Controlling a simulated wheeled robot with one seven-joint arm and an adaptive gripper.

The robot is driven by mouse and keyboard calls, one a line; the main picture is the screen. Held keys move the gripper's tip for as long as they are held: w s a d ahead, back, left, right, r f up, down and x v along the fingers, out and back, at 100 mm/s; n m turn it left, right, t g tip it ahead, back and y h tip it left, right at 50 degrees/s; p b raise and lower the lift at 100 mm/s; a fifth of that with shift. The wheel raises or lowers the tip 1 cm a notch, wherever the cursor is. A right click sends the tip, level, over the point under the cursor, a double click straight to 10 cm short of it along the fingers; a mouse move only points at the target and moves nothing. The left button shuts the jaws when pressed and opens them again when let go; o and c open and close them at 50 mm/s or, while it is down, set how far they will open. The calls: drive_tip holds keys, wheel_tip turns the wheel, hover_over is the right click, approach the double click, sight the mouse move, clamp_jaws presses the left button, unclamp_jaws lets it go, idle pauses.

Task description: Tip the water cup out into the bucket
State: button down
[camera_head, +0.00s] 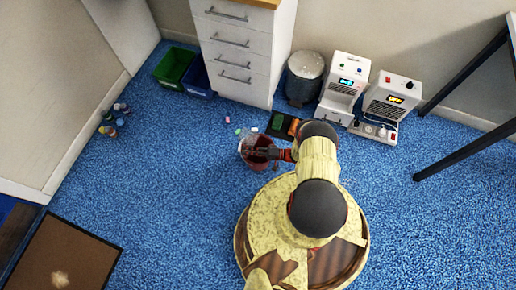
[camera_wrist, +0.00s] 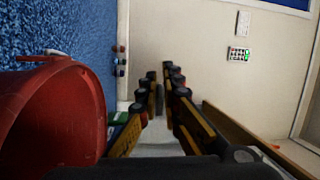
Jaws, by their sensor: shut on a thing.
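The red bucket (camera_head: 257,163) stands on the blue floor, left of my base. In the wrist view the bucket (camera_wrist: 60,115) fills the left side, with its rim close to my fingers. My gripper (camera_head: 264,153) is over the bucket, shut on a clear thing, apparently the water cup (camera_head: 249,139), at the bucket's far rim. The wrist view is rolled sideways, with the floor on the left, so my gripper (camera_wrist: 160,95) is turned over. The cup is see-through and hard to make out between the fingers; its exact tilt and any water are unclear.
A dark tray with green and orange items (camera_head: 283,125) lies just behind the bucket. Small blocks (camera_head: 238,131) lie nearby. A white drawer unit (camera_head: 236,60), a grey bin (camera_head: 304,77) and two machines (camera_head: 343,87) stand along the wall.

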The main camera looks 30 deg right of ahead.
drive_tip(key=shift+r, duration=0.2)
drive_tip(key=shift+w+a+f+g+h, duration=0.15)
drive_tip(key=shift+f+g+h, duration=0.1)
drive_tip(key=shift+f, duration=0.15)
drive_tip(key=shift+w+f+g+h, duration=0.15)
drive_tip(key=shift+f+h, duration=0.1)
drive_tip(key=shift+f, duration=0.15)
drive_tip(key=shift+a+r+m+g+h, duration=0.1)
drive_tip(key=shift+r+m+g+h, duration=0.05)
drive_tip(key=shift+m+g+h, duration=0.2)
drive_tip(key=shift+w+r, duration=0.1)
drive_tip(key=shift+r, duration=0.05)
